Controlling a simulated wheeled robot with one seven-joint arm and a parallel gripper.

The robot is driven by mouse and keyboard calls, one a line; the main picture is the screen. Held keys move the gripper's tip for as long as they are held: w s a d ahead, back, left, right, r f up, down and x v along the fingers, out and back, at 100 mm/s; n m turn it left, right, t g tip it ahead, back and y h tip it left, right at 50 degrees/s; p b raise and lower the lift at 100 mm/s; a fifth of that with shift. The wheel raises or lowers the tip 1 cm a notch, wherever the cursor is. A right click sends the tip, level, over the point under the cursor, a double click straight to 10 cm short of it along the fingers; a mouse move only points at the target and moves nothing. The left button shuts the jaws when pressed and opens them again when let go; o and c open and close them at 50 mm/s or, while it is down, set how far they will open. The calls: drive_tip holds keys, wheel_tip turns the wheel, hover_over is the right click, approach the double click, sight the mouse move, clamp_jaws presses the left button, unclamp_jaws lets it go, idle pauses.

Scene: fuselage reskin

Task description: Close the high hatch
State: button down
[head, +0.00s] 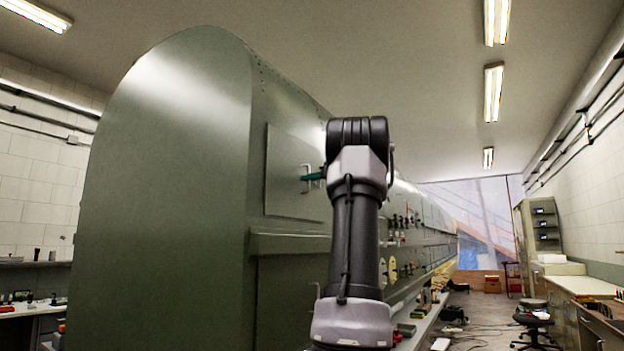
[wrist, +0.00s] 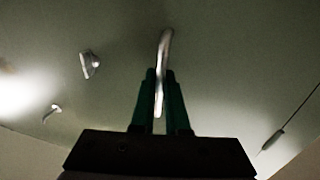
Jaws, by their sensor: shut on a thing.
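The high hatch (head: 287,170) is a flat grey-green panel high on the side of the green fuselage. Its pale metal handle (head: 306,170) shows at the panel's right part, and as a bright bar in the wrist view (wrist: 165,50). My gripper (head: 318,175) has green fingers, which are shut around the handle; the wrist view shows the two fingers (wrist: 160,90) on either side of the bar. My arm hides the panel's right edge, so I cannot tell whether it sits flush with the fuselage.
The fuselage (head: 170,200) fills the left and runs far back. A ledge (head: 290,243) juts out below the hatch. Parts and tools line the fuselage side on the right. The floor aisle (head: 480,320) holds cables and a stool (head: 533,320). A metal fitting (wrist: 90,64) shows in the wrist view.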

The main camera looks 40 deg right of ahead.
drive_tip(key=c, duration=1.2)
unclamp_jaws()
drive_tip(key=shift+w, duration=0.1)
drive_tip(key=v, duration=1)
drive_tip(key=shift+s, duration=0.4)
